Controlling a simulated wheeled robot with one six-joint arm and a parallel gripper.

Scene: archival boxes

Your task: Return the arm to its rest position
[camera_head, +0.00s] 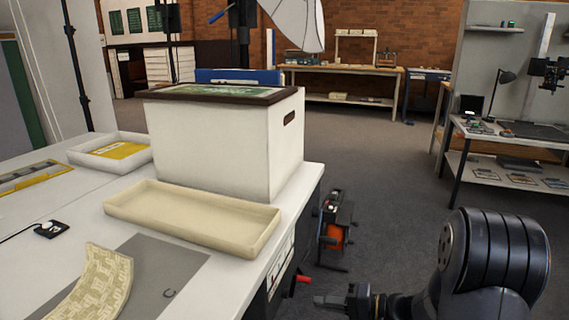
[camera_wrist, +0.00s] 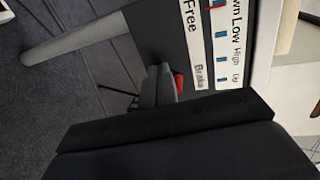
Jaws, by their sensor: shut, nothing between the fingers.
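My arm (camera_head: 495,255) reaches in from the lower right of the head view, its black links over the floor beside the table. My gripper (camera_head: 322,301) points left, low beside the table's front right side, shut and empty. In the wrist view my gripper (camera_wrist: 160,78) shows mid-frame, fingers together. A red part (camera_wrist: 179,84) shows just beside the fingers; I cannot tell whether they touch. In the head view a red handle (camera_head: 303,279) sticks out of the table's side, just above and left of my gripper.
A white table (camera_head: 60,178) fills the left, carrying a lidded archival box (camera_head: 220,145), a long cream tray (camera_head: 190,215) and a white tray (camera_head: 75,152). A labelled panel (camera_wrist: 225,40) is close to my gripper. Open grey floor (camera_head: 390,185) lies to the right, before a workbench (camera_head: 500,140).

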